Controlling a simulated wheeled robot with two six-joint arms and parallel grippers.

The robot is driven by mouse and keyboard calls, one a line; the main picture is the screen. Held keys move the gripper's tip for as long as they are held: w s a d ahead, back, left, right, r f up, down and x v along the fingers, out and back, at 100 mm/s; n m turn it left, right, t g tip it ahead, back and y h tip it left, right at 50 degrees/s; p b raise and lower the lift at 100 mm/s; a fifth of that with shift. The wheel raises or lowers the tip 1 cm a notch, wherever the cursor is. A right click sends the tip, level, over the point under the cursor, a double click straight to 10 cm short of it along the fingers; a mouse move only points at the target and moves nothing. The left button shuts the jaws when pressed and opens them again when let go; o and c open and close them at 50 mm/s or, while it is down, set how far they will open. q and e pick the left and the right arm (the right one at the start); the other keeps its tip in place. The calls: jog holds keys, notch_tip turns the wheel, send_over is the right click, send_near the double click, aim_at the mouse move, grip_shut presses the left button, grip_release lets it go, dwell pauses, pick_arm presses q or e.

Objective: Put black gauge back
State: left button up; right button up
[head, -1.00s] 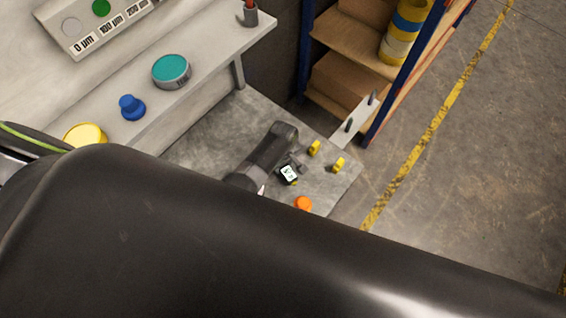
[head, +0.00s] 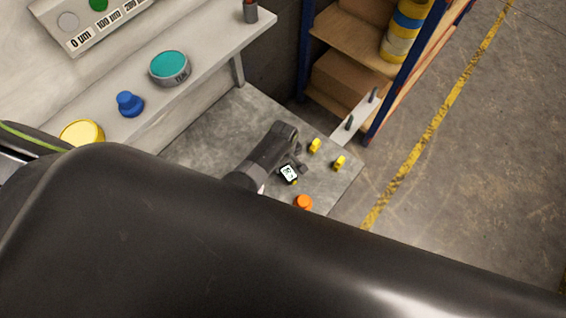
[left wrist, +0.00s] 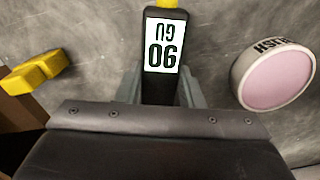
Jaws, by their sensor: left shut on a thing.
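The black gauge (head: 289,174) has a white display and a yellow end. It is over the right part of the grey worktop. In the left wrist view the gauge (left wrist: 160,88) stands between the jaws with "90 GU" upside down on its display. My left gripper (left wrist: 160,98) is shut on it. In the head view my left gripper (head: 298,166) is small and partly hidden by its own wrist. I cannot tell whether the gauge touches the worktop. My right gripper is not in view.
Two yellow pieces (head: 314,146) (head: 339,163) and an orange knob (head: 304,202) are near the worktop's right edge. A round pink-topped tin (left wrist: 278,78) lies right of the gauge in the wrist view. A grey plate with two dark pegs (head: 358,115) juts out beyond. My dark arm hides the foreground.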

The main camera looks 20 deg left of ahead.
pick_arm(q)
jog(key=shift+f, duration=0.2)
jog(key=o, duration=1.1)
jog(key=shift+o, duration=0.2)
jog(key=shift+r, duration=0.1)
jog(key=shift+r, duration=0.3)
notch_tip(320, 180, up, 17)
jog(key=p, duration=0.3)
jog(key=shift+f, duration=0.2)
